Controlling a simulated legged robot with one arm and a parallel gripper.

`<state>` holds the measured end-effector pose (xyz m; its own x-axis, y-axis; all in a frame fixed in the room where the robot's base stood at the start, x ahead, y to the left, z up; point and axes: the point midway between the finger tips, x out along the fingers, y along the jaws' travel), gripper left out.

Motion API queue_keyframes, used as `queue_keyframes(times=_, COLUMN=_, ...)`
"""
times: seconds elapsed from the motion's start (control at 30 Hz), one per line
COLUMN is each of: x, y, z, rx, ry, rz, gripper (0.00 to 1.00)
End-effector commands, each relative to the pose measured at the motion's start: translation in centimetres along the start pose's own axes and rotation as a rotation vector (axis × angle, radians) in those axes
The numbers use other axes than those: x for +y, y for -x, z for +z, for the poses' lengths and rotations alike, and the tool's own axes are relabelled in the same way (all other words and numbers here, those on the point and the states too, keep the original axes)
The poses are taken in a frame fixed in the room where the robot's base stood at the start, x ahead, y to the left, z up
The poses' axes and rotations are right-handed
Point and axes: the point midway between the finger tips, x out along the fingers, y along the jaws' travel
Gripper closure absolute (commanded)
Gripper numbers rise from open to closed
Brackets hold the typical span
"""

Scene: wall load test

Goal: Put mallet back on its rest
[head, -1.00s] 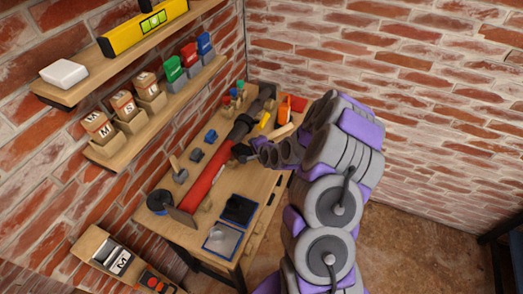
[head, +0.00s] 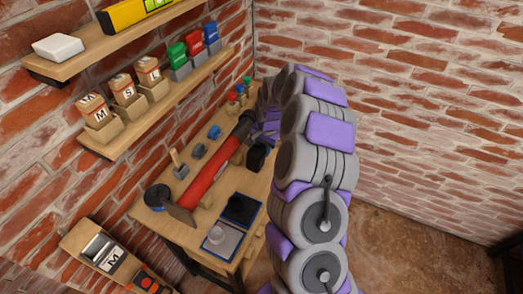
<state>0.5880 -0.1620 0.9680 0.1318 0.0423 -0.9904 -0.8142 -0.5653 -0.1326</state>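I cannot pick out the mallet for sure. A small tool with an upright wooden handle (head: 175,160) and a grey base stands near the wall side of the workbench; I cannot tell if it is the mallet. My arm reaches over the right side of the bench and hides much of its far right part. My gripper (head: 258,157) appears as a small dark shape at the arm's end, low over the bench and right of the long red tool. Its fingers and anything between them are too small and dark to make out. I cannot identify the rest.
The long red tool (head: 210,175) lies along the workbench. A dark blue-edged pad (head: 240,209) and a grey one (head: 222,243) lie at the front. Small blue and grey pieces (head: 214,132) lie by the wall. Shelves with labelled boxes (head: 123,90) and a yellow level (head: 125,14) hang above.

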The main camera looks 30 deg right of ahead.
Motion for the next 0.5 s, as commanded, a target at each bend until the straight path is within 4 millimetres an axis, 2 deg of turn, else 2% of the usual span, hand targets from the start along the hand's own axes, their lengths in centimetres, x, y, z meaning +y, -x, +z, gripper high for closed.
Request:
queue_keyframes(times=0.27, x=1.0, y=2.1, z=0.8, rx=-0.022, ry=0.105, rz=0.122, gripper=1.00)
queue_keyframes(times=0.5, x=1.0, y=1.7, z=1.2, rx=-0.023, ry=0.112, rz=0.133, gripper=1.00)
